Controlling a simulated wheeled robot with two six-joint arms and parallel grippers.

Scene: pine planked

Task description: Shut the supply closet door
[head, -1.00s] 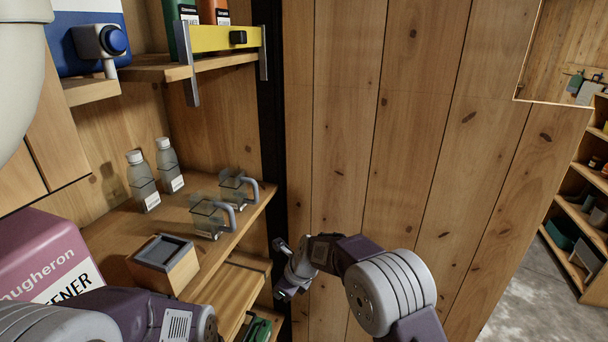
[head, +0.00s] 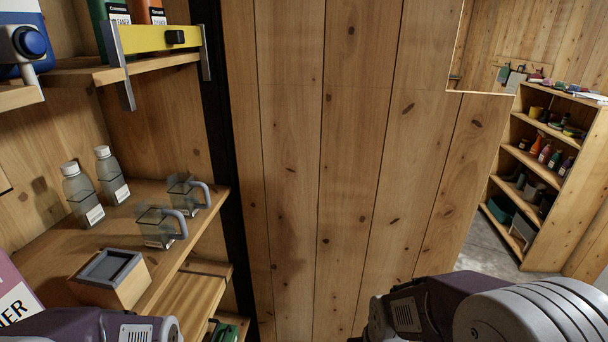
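The supply closet's shelves (head: 150,215) fill the left of the head view and stand exposed. A tall planked pine panel (head: 345,170), which looks like the closet door standing open, rises just right of the closet's dark vertical edge (head: 226,150). Its upper right has a rectangular cut-out. No handle shows on the visible part, and its lower end is out of frame. Part of my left arm shows at the bottom left and part of my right arm at the bottom right, in front of the panel. Both grippers are out of view.
The closet holds two bottles (head: 82,196), two mugs (head: 157,228), a small box (head: 110,277) and a yellow level (head: 160,38). Beyond the panel, a pine bookcase (head: 576,185) with several items stands at the right. Grey floor (head: 482,248) shows between them.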

